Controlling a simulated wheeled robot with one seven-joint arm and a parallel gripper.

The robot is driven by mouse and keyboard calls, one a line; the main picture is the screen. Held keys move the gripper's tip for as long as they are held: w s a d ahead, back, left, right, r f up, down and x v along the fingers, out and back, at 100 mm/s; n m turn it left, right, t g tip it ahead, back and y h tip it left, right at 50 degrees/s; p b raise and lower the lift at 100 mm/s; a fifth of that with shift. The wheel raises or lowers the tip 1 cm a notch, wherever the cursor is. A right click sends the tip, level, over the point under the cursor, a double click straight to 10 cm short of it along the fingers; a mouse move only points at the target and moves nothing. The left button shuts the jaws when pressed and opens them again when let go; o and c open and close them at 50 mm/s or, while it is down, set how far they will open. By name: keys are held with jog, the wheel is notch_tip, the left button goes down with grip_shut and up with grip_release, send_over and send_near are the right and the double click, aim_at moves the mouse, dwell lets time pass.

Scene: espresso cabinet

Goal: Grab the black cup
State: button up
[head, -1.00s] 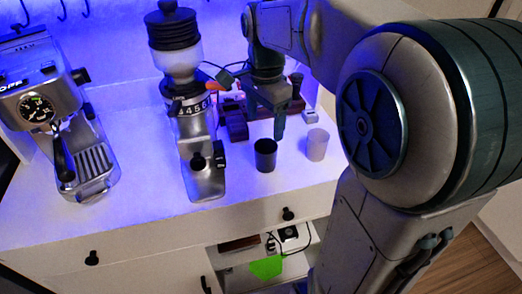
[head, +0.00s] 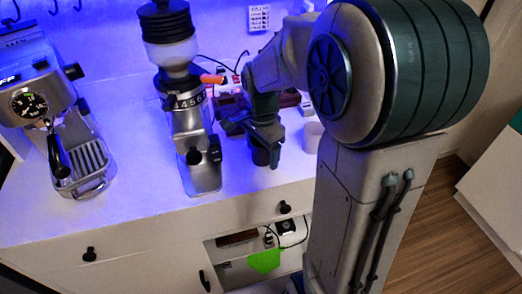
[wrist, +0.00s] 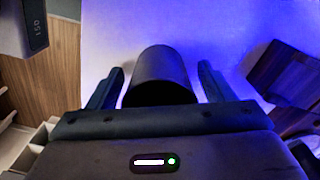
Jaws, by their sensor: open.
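The black cup (head: 260,157) stands on the white counter to the right of the grinder and is mostly hidden behind my gripper (head: 267,150) in the head view. In the wrist view the black cup (wrist: 160,72) shows in the middle, between my two fingers. My gripper is open, with one finger on each side of the cup. A gap shows between the cup and each finger, so the cup is not gripped.
A pale cup (head: 313,134) stands just right of the black cup, close to my arm. The grinder (head: 190,120) stands to the left, and the espresso machine (head: 45,110) farther left. Brown wooden blocks (wrist: 287,75) lie near the cup. An open compartment with a green piece (head: 264,261) is below.

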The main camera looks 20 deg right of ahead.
jog(key=c, duration=1.1)
jog(key=shift+r, duration=0.1)
